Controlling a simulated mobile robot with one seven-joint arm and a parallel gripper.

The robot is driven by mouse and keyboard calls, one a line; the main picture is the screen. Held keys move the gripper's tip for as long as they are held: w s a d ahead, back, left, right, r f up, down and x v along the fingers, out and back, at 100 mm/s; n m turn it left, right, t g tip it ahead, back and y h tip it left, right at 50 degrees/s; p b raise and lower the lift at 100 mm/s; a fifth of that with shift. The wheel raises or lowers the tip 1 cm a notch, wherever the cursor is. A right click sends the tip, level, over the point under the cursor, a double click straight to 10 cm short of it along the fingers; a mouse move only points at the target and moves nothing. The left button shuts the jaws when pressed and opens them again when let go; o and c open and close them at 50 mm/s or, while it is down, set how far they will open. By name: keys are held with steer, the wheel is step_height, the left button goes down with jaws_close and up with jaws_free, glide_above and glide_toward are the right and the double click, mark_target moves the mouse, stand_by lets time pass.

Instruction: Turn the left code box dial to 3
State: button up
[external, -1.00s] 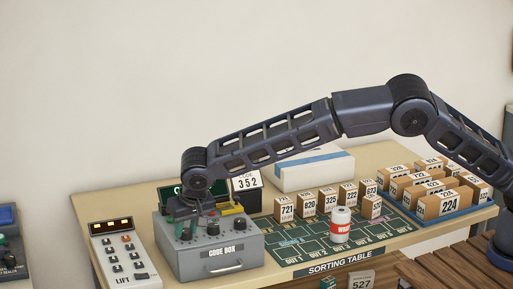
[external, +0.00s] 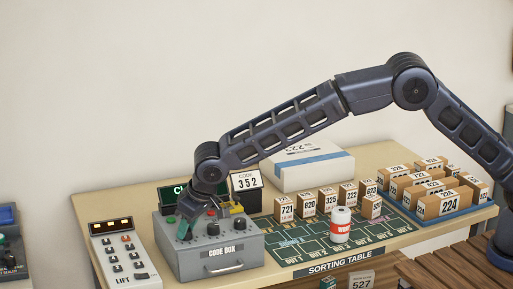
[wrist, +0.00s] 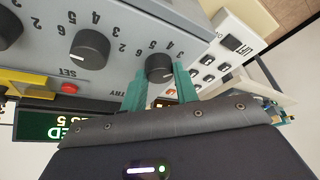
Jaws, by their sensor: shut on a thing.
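The grey code box (external: 222,256) stands at the table's front left, with black dials on its sloping top. In the wrist view the left dial (wrist: 159,66) is the one nearest the lift panel; its numbers are partly covered. My gripper (wrist: 160,80) has its two teal fingers closed on either side of that dial. In the external view my gripper (external: 184,229) reaches down to the left part of the box top and hides the left dial. The middle dial (wrist: 89,50) is uncovered in the wrist view. I cannot read the left dial's setting surely.
The lift panel (external: 124,255) stands close to the left of the box. A red button (wrist: 69,88) and a yellow part (wrist: 28,82) lie beside the dials. Numbered parcels (external: 325,204) and a can (external: 341,226) are on the right.

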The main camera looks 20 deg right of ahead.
steer(key=shift+r, duration=0.1)
steer(key=o, duration=1)
steer(key=v, duration=1)
steer(key=shift+s+d+r, duration=0.1)
steer(key=shift+r, duration=0.15)
